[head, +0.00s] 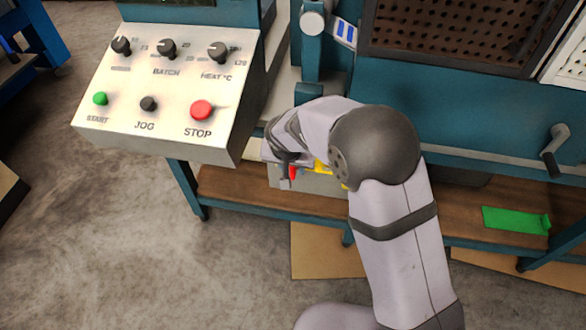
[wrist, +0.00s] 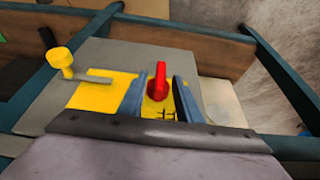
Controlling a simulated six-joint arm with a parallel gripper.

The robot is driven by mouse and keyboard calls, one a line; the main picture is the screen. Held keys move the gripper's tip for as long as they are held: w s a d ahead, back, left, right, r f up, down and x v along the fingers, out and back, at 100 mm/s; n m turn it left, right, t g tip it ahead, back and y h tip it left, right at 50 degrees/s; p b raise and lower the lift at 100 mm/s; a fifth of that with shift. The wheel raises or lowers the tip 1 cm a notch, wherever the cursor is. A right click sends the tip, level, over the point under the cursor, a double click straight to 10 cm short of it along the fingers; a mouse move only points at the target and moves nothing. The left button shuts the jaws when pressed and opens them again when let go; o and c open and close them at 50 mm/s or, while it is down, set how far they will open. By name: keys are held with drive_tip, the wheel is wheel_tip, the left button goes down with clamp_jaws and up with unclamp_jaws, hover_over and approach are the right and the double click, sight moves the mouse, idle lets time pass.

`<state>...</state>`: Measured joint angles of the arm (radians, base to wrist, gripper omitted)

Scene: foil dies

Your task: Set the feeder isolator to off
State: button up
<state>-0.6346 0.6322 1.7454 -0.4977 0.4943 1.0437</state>
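The feeder isolator has a red handle (wrist: 160,82) on a yellow plate (wrist: 151,108), set on a grey box (wrist: 105,55). In the wrist view the handle points away from my gripper, toward the top of the picture. My gripper (wrist: 161,90) is open, with one finger on each side of the handle and gaps visible between. I cannot tell how deep the fingers reach. The off and on marks are not readable. In the head view my gripper (head: 284,157) is low by the box, with a bit of the red handle (head: 293,173) showing; my arm hides much of the box.
A yellow knob on a grey lever (wrist: 62,60) stands on the same box, left of the red handle in the wrist view. A sloped control panel (head: 160,85) with knobs and buttons is left of my arm. A green piece (head: 515,220) lies on the wooden shelf (head: 460,214).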

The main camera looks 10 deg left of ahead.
drive_tip(key=shift+x, duration=0.85)
clamp_jaws()
drive_tip(key=shift+a+f+h+b, duration=0.1)
drive_tip(key=shift+f+h+b, duration=0.05)
drive_tip(key=shift+h+b, duration=0.35)
drive_tip(key=shift+b, duration=0.3)
unclamp_jaws()
